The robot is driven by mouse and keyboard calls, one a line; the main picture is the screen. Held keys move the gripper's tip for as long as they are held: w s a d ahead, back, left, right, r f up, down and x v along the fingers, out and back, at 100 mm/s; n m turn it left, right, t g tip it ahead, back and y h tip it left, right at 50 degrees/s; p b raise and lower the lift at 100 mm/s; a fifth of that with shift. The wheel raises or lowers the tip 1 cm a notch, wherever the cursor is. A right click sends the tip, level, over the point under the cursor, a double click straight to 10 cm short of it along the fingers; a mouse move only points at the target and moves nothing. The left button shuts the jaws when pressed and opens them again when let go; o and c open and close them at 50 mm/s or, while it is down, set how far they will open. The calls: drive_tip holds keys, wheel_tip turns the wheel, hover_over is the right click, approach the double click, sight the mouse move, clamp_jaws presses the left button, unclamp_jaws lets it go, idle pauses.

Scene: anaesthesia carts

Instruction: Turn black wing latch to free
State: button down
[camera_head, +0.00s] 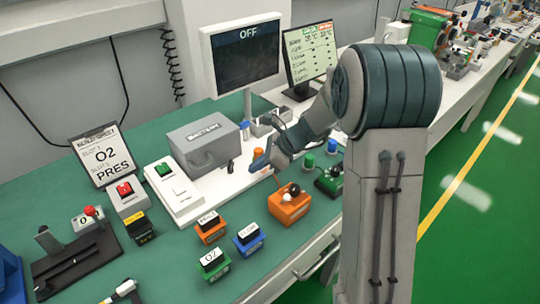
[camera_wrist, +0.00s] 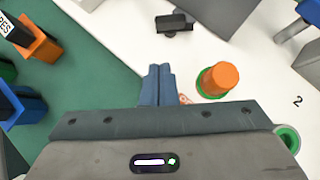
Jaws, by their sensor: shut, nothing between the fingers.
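The black wing latch (camera_wrist: 174,23) shows near the top of the wrist view, on a white surface. In the head view, a small dark piece (camera_head: 230,167) beside the grey box is probably the same latch, too small to read its angle. My gripper (camera_wrist: 157,70) has its blue fingers together with nothing between them. They point toward the latch side, with a gap of white surface before it. In the head view, my gripper (camera_head: 258,164) is over the white panel, right of the grey box and the dark piece.
An orange knob with a green base (camera_wrist: 218,80) stands close right of my fingers. The grey box (camera_head: 203,142) is behind the latch.

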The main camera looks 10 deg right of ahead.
sight(232, 172)
drive_tip(key=shift+w+a+f+p, duration=0.1)
drive_tip(key=shift+w+a, duration=0.05)
drive_tip(key=shift+a, duration=0.6)
drive_tip(key=shift+w+a+f+p, duration=0.1)
drive_tip(key=shift+w+a+p, duration=0.05)
drive_tip(key=shift+a, duration=0.6)
drive_tip(key=shift+w+a+f+p, duration=0.1)
drive_tip(key=shift+w+a, duration=0.05)
drive_tip(key=shift+a, duration=0.6)
